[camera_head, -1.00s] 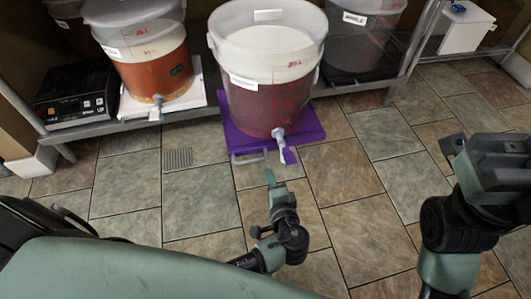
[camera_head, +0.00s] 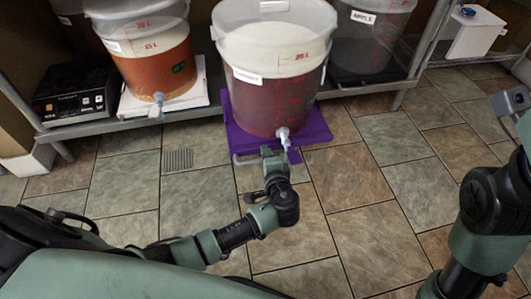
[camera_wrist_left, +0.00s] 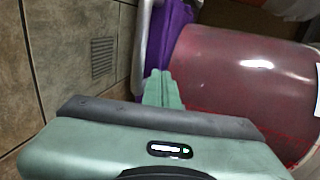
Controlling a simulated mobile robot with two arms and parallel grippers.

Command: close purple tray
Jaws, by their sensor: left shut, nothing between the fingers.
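The purple tray (camera_head: 318,134) juts out past the front edge of the low shelf, with a pale handle (camera_head: 243,160) at its front. A large clear bucket (camera_head: 270,105) of dark red liquid stands on it, its spigot (camera_head: 283,138) facing forward. My left gripper (camera_head: 268,152) is shut and empty at the tray's front, beside the handle. In the left wrist view the fingers (camera_wrist_left: 162,78) point toward the purple tray (camera_wrist_left: 176,28), between the handle (camera_wrist_left: 140,45) and the red bucket (camera_wrist_left: 245,80). I cannot tell whether they touch. My right gripper's fingers are not visible; only part of that arm shows at the right edge.
An amber bucket (camera_head: 155,70) stands on a white tray (camera_head: 190,98) to the left, beside a black hotplate (camera_head: 75,95). A grey bucket (camera_head: 365,45) stands to the right. The tiled floor (camera_head: 350,200) in front is clear.

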